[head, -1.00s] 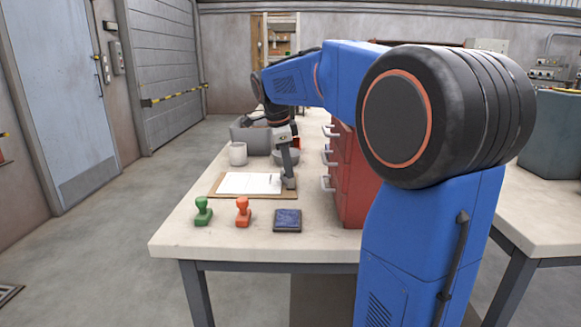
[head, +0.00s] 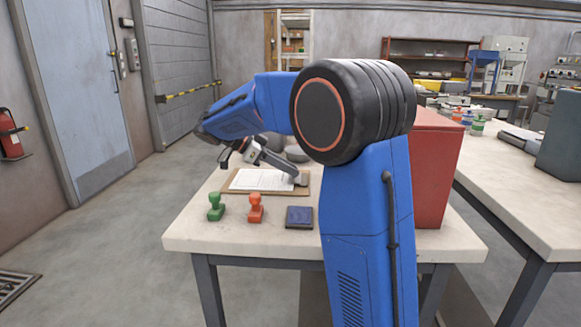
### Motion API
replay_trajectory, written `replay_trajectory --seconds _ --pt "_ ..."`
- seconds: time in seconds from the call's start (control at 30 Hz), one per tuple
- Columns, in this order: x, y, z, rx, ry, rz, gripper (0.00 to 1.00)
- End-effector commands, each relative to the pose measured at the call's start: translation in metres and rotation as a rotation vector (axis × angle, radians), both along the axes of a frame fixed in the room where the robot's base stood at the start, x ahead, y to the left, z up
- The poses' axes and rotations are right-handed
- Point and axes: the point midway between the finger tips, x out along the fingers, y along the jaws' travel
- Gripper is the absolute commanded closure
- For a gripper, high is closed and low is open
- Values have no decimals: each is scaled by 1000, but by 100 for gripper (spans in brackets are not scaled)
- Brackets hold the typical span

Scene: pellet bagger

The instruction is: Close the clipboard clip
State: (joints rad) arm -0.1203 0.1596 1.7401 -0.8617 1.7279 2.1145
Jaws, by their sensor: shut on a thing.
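The clipboard (head: 264,193) is a brown board lying flat on the table, with a white sheet (head: 258,180) on it. Its grey metal clip (head: 302,179) is at the board's right end. My gripper (head: 294,173) comes down from the upper left at a slant, and its tips are at the clip. It is shut on the clip, though the fingers are small and the exact contact is hard to see. Whether the clip's jaw is raised or down on the sheet is too small to tell.
A green stamp (head: 216,207), an orange stamp (head: 255,208) and a dark blue ink pad (head: 299,217) stand in front of the clipboard. A red drawer cabinet (head: 435,170) is to the right, partly behind my arm. Grey bowls (head: 296,153) are behind the clipboard.

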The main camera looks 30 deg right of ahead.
Motion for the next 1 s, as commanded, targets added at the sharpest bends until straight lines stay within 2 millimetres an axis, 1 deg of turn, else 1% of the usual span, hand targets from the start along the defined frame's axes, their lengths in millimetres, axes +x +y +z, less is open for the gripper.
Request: replay_trajectory --seconds 0.3,0.7,0.73,0.77,0.8,1.0 --pt "2 2 -4 -55 39 2 100" --pt "2 2 -4 -58 42 1 100" --pt "2 2 -4 -58 43 1 76" --pt "2 2 -4 -58 43 1 69" --pt "2 2 -4 -58 42 1 65" --pt "1 2 -4 -58 42 1 65"
